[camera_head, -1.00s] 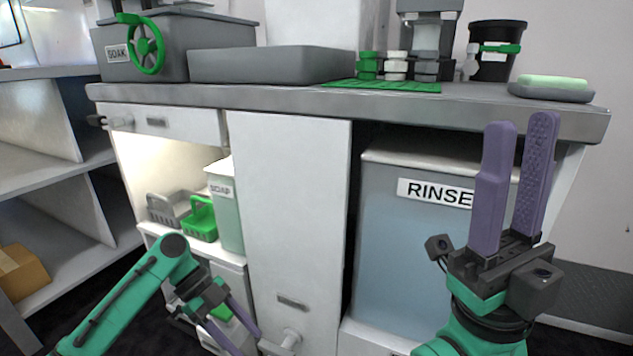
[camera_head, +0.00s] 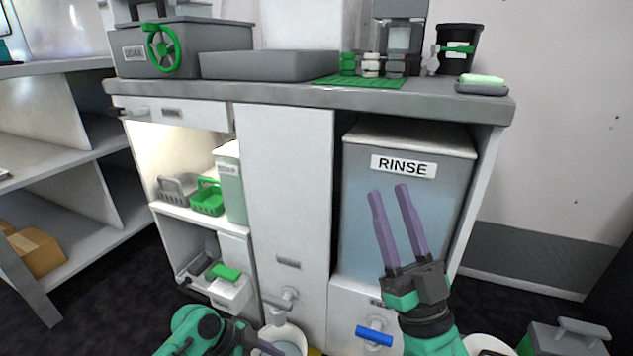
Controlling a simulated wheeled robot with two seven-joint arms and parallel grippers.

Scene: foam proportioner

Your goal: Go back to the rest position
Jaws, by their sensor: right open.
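My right gripper (camera_head: 388,192) is in front of the grey-blue bin labelled RINSE (camera_head: 360,225), its two purple fingers apart and pointing up, with nothing between them. My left arm shows at the bottom, left of centre, in front of the cabinet. Only part of a purple finger of my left gripper (camera_head: 268,347) shows at the lower edge, near a white bucket (camera_head: 290,335). The rest of that gripper is cut off by the frame.
The grey counter (camera_head: 300,95) carries a SOAK tank (camera_head: 190,48), a grey tray (camera_head: 268,66), a black cup (camera_head: 458,50) and a sponge (camera_head: 482,82). A blue-handled valve (camera_head: 374,336) is left of my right wrist. A grey-green box (camera_head: 560,338) stands at lower right. Shelves (camera_head: 60,185) stand left.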

